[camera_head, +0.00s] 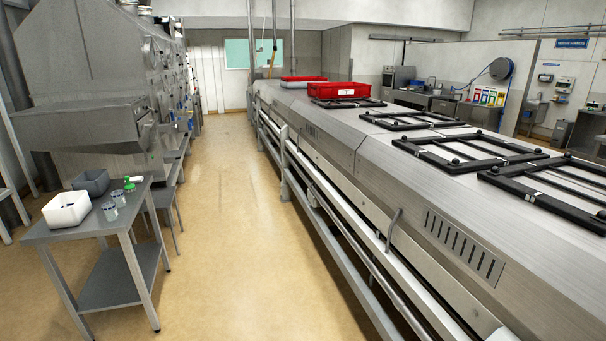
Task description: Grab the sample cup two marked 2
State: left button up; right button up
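Two small clear cups stand near the front right of a small grey metal table (70,233) at the left. One cup (110,211) is nearer, and the other cup (118,198) is just behind it to the right. Both look upright and have bluish marks, but they are too small for me to read any number, so I cannot tell which is cup two. Neither of my grippers is in view.
A white bin (66,210) with small items, a grey bin (91,182) and a green-topped bottle (129,184) share the table. A long steel dryer hood (400,190) with black frames and red crates (338,90) fills the right. The floor aisle (235,230) between is clear.

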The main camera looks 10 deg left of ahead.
aim_at(119, 196)
jog(key=i, duration=2.4)
jog(key=u, duration=4.05)
jog(key=k, duration=0.2)
jog(key=z, duration=1.6)
